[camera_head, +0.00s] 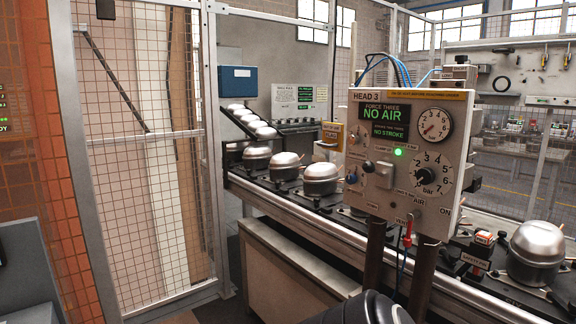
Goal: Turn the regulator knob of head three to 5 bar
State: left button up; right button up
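The head 3 control box (365,150) is a pale panel labelled HEAD 3, standing right of centre. Its regulator knob (426,176) sits at the right, inside a round scale numbered up to 7 and marked bar. The picture is too small to tell where the knob points. Above it is a round pressure gauge (434,125), its orange needle pointing to the lower left, at the low end. A display (385,116) reads NO AIR in green, with NO STROKE below. A red-handled valve (408,235) hangs under the panel near the labels VENT and AIR ON. Neither gripper shows.
Domed compressors (321,179) stand along the conveyor (300,217) behind the box; another (537,250) is at right. Two dark posts (374,262) stand under the box. A mesh fence (150,150) is at left. A black rounded part, possibly mine, shows at the bottom.

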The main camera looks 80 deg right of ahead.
aim_at(425, 175)
jog(key=z, duration=3.2)
